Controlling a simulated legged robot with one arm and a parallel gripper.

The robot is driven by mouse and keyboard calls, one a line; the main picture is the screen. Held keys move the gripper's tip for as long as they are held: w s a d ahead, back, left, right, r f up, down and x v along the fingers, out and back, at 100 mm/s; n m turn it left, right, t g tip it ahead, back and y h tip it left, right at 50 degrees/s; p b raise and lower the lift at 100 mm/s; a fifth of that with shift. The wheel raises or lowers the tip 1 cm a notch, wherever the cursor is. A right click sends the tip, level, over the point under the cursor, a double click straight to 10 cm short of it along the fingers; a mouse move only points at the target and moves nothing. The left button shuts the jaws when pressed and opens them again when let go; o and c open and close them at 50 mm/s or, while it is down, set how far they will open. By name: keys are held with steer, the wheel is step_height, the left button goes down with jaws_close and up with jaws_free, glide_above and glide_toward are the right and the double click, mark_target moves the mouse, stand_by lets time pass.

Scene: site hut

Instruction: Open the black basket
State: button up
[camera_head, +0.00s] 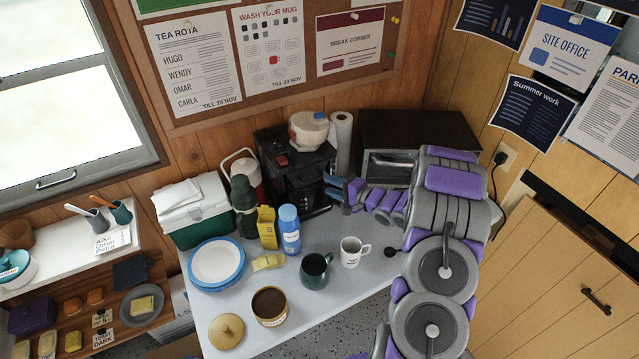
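The black coffee maker (284,158) stands on the grey table against the wood wall, with a red patch on its upper front. A black basket is hard to make out against its dark body, and I cannot tell whether it is open or shut. My gripper (331,188) reaches in from the right, at the right front side of the coffee maker. Its fingers look close to the machine's dark front. Contact between them is unclear, and so is the gap between the fingertips.
A cream lidded pot (308,130) sits on the coffee maker, with a paper roll (341,140) beside it. A dark microwave (420,130) stands behind my arm. A blue bottle (290,232), yellow carton (266,227), green mug (316,268) and white mug (353,252) stand in front.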

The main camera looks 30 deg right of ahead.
mark_target(313, 181)
steer(key=x, duration=0.3)
steer(key=a+x, duration=0.1)
steer(key=x, duration=0.2)
steer(key=shift+s+a+r+b, duration=0.1)
steer(key=shift+s+r+b, duration=0.1)
steer(key=shift+b, duration=0.2)
steer(key=shift+d+f, duration=0.1)
steer(key=shift+d, duration=0.4)
steer(key=shift+c, duration=1)
steer(key=shift+a, duration=0.3)
steer(key=c, duration=0.4)
jaws_close()
steer(key=shift+s, duration=0.1)
